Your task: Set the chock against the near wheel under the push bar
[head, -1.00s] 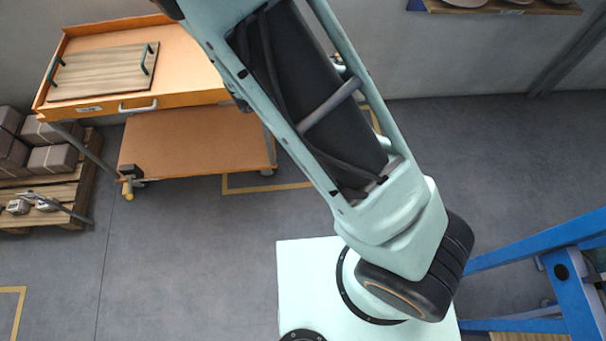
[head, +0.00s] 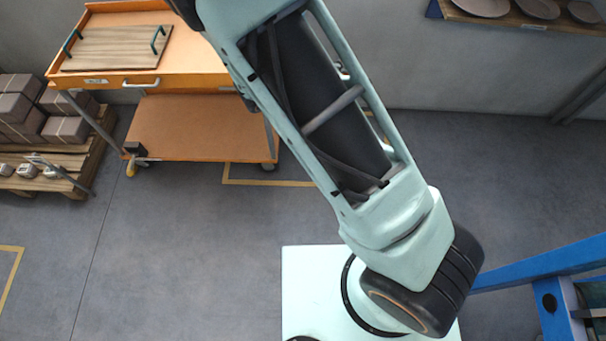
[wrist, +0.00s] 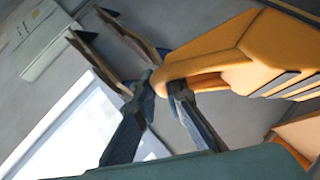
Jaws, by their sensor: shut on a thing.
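In the wrist view an orange chock (wrist: 235,50) with dark ridges fills the upper right. My gripper (wrist: 163,84) is shut on its rounded, handle-like end, and the chock's body sticks out to the right. The head view shows neither my gripper nor the chock; my arm crosses its middle. The orange cart (head: 200,131) stands at upper left in the head view. Its left front wheel (head: 131,167) shows beside a yellow pedal, and another wheel (head: 268,167) is at the right front. A pale bar handle (head: 141,84) is on the cart's front; I cannot tell whether it is the push bar.
A wooden board with handles (head: 115,47) lies on the cart top. A pallet with boxes (head: 75,158) stands left of the cart. A blue frame (head: 550,263) is at right, and a shelf with plates (head: 520,22) at upper right. Grey floor (head: 190,235) before the cart is clear.

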